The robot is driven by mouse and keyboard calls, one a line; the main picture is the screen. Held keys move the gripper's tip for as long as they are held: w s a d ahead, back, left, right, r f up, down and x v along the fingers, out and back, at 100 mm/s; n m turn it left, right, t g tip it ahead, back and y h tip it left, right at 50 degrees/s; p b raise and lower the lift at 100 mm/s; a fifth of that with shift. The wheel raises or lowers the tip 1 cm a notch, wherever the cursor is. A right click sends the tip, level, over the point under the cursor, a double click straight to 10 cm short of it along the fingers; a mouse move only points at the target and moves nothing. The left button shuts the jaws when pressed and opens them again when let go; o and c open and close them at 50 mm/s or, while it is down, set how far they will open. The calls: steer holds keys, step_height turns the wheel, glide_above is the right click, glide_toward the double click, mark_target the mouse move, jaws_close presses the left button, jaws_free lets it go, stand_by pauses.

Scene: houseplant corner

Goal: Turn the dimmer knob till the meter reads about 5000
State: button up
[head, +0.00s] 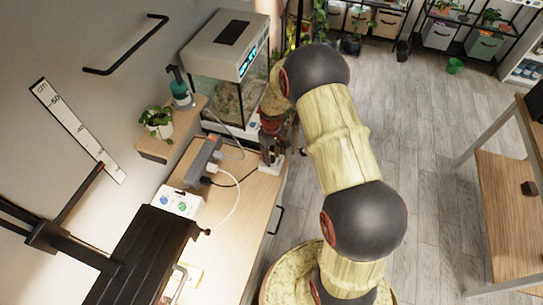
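My gripper (270,155) points down at the far right part of the wooden bench, in front of the glass tank. It is small and dark here, and I cannot tell whether its fingers are open or shut. A small white item (277,168) lies on the bench right at its fingertips; I cannot tell whether they touch, and no knob is clear there. A white box (178,203) with blue and green round parts sits on the bench, well to the left of my gripper. No meter reading near 5000 is legible.
The glass tank (228,95) has a lit cyan display, too small to read. A grey power strip (205,154) with cables lies on the bench (238,212). A black lamp panel (145,258) covers the bench's near left. A potted plant (158,122) stands on a small shelf.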

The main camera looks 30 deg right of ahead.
jaws_close()
steer(key=shift+m, duration=0.3)
steer(key=m, duration=0.3)
steer(key=shift+m, duration=0.3)
steer(key=m, duration=0.4)
steer(key=shift+s+m, duration=0.1)
steer(key=shift+m, duration=0.2)
stand_by(0.3)
steer(key=shift+o, duration=1.5)
jaws_free()
